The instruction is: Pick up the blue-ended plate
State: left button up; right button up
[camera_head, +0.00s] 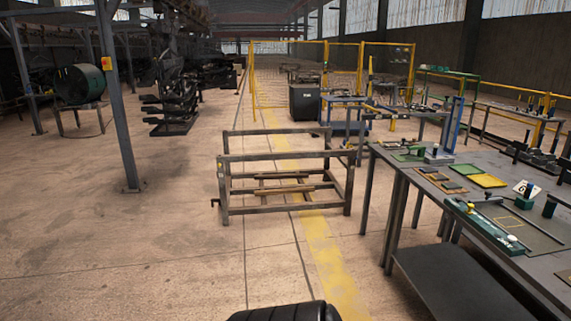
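I cannot make out a blue-ended plate in the head view. A brown metal frame rack (284,156) stands on the floor in the middle, with several crossbars low inside it. A grey worktable (520,262) on the right holds small parts, including a yellow tray (487,181) and a long green fixture (482,226). Neither of my grippers is in view.
A grey post (122,120) stands left of the rack, with a green drum (79,84) on a stand beyond it. A black bin (304,102) and yellow fence (340,68) stand behind. The floor (120,250) at front left is clear.

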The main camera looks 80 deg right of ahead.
aim_at(425, 170)
jog(key=z, duration=3.8)
